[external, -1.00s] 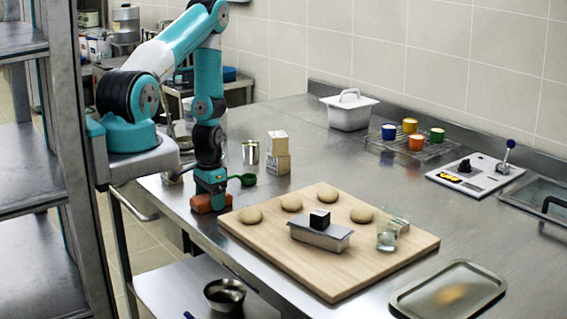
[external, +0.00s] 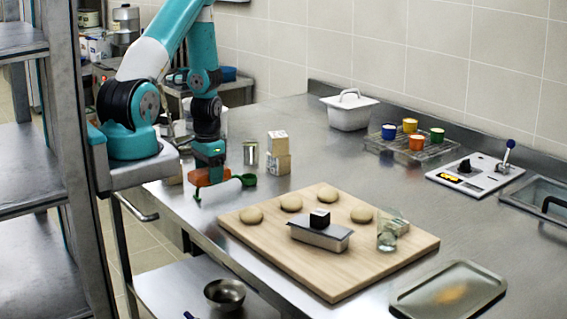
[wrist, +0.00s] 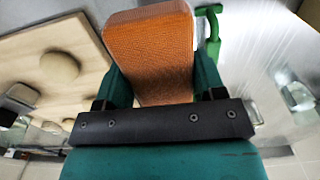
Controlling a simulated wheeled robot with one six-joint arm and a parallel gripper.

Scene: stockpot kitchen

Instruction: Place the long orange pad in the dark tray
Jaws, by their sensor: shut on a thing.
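My gripper (external: 208,165) is shut on the long orange pad (external: 203,179) and holds it above the steel table, near the table's left end. In the wrist view the orange pad (wrist: 150,45) sticks out between the two green fingers of my gripper (wrist: 160,80), its textured broad face towards the camera. A shallow grey metal tray (external: 405,300) lies at the front right of the table, far from my gripper. It looks empty, with a warm reflection on its floor. I cannot tell for sure that it is the dark tray.
A wooden board (external: 270,245) with dough balls, a lidded metal box (external: 320,236) and a glass (external: 387,238) lies between my gripper and the tray. Wooden blocks (external: 279,158) and a metal can (external: 251,153) stand behind.

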